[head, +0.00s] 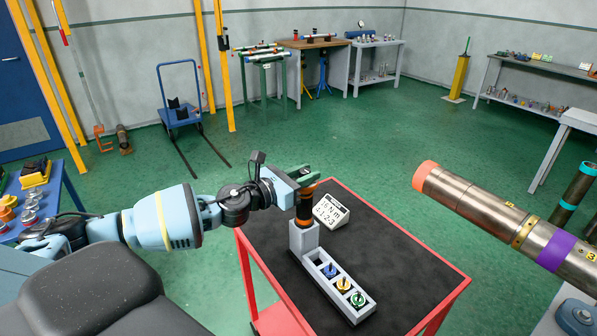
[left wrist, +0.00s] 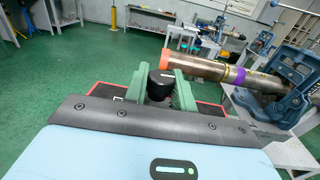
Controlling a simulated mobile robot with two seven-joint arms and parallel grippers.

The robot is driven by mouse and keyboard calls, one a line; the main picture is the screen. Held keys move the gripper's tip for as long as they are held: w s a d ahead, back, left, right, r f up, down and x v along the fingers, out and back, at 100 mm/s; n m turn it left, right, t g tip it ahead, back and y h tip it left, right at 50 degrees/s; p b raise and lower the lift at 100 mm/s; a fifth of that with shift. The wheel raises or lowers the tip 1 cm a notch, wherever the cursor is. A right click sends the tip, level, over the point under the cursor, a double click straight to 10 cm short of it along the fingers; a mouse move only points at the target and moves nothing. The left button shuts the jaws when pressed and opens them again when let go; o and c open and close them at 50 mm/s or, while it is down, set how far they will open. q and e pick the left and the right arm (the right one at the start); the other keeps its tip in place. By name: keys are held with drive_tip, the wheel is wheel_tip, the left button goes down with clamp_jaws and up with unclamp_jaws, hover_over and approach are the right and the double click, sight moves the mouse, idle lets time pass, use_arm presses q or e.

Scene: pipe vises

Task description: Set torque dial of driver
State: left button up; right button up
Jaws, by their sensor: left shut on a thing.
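The driver (head: 305,205) is a dark upright cylinder with orange bands. It stands in the tall grey socket of a holder (head: 303,240) on the black-topped red cart. My left gripper (head: 306,180) has green fingers and is shut on the driver's upper end. In the left wrist view its black round cap (left wrist: 160,83), with a light mark on top, sits between the two fingers. The dial's setting is not readable. A small tilted white sign (head: 331,211) behind the holder carries "N m" and a row of digits. My right gripper is out of view.
The holder's low tray has blue, yellow and green-topped bits (head: 344,285) and an empty square slot. A large steel pipe (head: 500,220) with orange, yellow and purple bands juts in at the right. The cart top (head: 400,262) is clear to the right.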

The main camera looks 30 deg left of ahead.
use_arm(q)
drive_tip(key=n+y, duration=0.3)
drive_tip(key=y, duration=0.1)
drive_tip(key=shift+t+y, duration=0.3)
drive_tip(key=shift+t, duration=0.1)
drive_tip(key=shift+n+y, duration=0.5)
drive_tip(key=shift+y, duration=0.3)
drive_tip(key=shift+n+y, duration=0.3)
drive_tip(key=shift+y, duration=0.2)
drive_tip(key=o, duration=1)
drive_tip(key=shift+c, duration=0.2)
